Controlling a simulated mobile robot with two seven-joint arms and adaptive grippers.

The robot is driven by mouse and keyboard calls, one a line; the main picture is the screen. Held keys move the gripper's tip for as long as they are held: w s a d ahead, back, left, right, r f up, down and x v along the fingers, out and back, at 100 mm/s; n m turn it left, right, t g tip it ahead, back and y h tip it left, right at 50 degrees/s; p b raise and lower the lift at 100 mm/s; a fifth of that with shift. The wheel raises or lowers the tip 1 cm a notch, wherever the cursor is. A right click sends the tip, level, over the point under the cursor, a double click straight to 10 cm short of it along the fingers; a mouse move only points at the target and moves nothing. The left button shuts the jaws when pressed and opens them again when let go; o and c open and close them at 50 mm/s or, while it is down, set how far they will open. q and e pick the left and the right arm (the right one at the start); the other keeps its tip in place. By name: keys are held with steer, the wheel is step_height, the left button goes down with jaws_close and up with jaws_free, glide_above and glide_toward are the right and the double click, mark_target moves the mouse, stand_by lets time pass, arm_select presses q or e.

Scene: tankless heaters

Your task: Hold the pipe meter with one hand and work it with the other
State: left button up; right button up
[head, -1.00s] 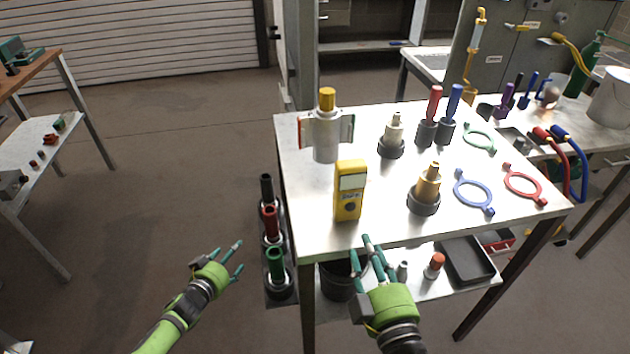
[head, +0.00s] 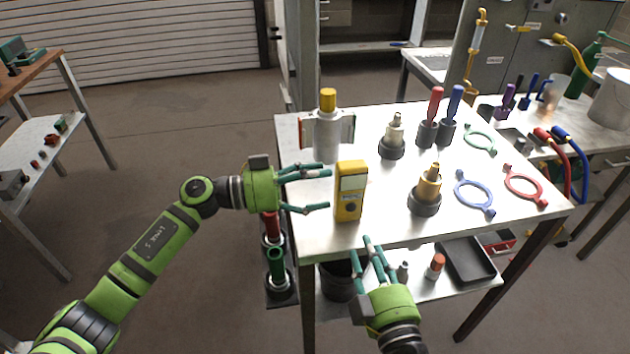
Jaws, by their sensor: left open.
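The pipe meter (head: 348,207) is a yellow handheld block with a pale screen and a dark round dial. It stands upright near the front left of the metal table (head: 400,228). My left gripper (head: 327,190) is open just left of the meter, its fingers pointing right towards it, with a small gap and nothing between them. My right gripper (head: 372,255) is in front of the table's front edge, below and right of the meter. Its fingers point up, look spread, and hold nothing.
A white canister with a yellow cap (head: 327,140) stands behind the meter. A brass fitting (head: 428,190) in a grey base stands to its right, with blue (head: 474,175) and red (head: 522,170) rings beyond. A lower shelf holds a black tray (head: 468,262).

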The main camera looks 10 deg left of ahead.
mark_target(367, 177)
arm_select(q)
steer(key=x, duration=0.7)
steer(key=c, duration=1.4)
steer(key=shift+c, duration=0.2)
arm_select(e)
jaws_close()
steer(key=shift+w, duration=0.15)
